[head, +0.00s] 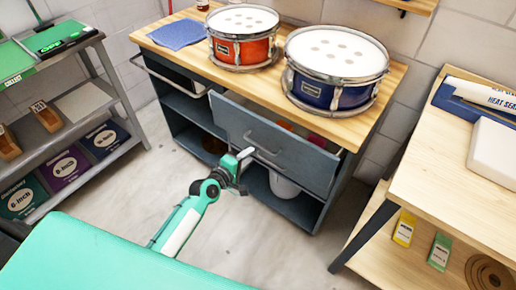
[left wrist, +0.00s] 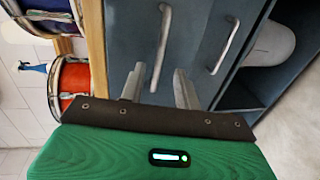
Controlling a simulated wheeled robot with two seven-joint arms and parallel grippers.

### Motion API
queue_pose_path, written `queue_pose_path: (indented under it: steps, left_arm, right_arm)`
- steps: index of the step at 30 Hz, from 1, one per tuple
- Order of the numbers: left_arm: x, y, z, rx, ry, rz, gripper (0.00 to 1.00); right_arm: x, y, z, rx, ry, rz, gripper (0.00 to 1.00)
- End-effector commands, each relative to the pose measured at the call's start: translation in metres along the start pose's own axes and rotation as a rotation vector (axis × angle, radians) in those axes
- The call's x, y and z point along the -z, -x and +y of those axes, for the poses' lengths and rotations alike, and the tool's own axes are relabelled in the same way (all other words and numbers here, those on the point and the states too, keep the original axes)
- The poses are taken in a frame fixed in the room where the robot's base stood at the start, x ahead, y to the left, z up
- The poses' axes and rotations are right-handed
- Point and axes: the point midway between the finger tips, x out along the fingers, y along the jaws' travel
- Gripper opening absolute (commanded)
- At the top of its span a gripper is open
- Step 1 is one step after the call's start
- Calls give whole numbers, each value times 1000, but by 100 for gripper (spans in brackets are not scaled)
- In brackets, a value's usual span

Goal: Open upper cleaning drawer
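The grey drawer front (head: 300,162) below the bench top stands out from the bench; some of its contents show behind its top edge. Its bar handle (head: 265,146) is partly hidden by my left gripper (head: 244,155), which is at the front. In the left wrist view, my left gripper (left wrist: 159,72) has its two fingers apart. One bar handle (left wrist: 164,40) lies in line with the gap between them; I cannot tell whether they touch it. A second handle (left wrist: 226,45) is to the right, outside the fingers. My right gripper is not in view.
A red drum (head: 242,48), a blue drum (head: 331,95) and a blue cloth (head: 178,34) are on the wooden bench top (head: 400,72). A white bucket (head: 284,187) is on a lower shelf. A shelf rack (head: 75,135) stands left, another table (head: 445,180) right. Floor between is clear.

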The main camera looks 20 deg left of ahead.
Motion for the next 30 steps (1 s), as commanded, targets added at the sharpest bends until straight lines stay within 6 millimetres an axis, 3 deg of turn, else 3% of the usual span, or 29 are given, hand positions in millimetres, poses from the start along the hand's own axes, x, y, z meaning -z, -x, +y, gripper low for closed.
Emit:
queue_pose_path:
  steps: [3, 10, 24, 30]
  left_arm:
    - [0, -23, 1, -2, 1, 1, 32]
    - [0, -53, 0, -1, 0, 0, 32]
    - [0, -64, 0, 0, 0, 0, 32]
    - [0, -64, 0, 0, 0, 0, 0]
  right_arm:
    - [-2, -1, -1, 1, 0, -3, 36]
    - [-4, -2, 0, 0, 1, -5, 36]
    - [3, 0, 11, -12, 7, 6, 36]
    - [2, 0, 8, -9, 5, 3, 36]
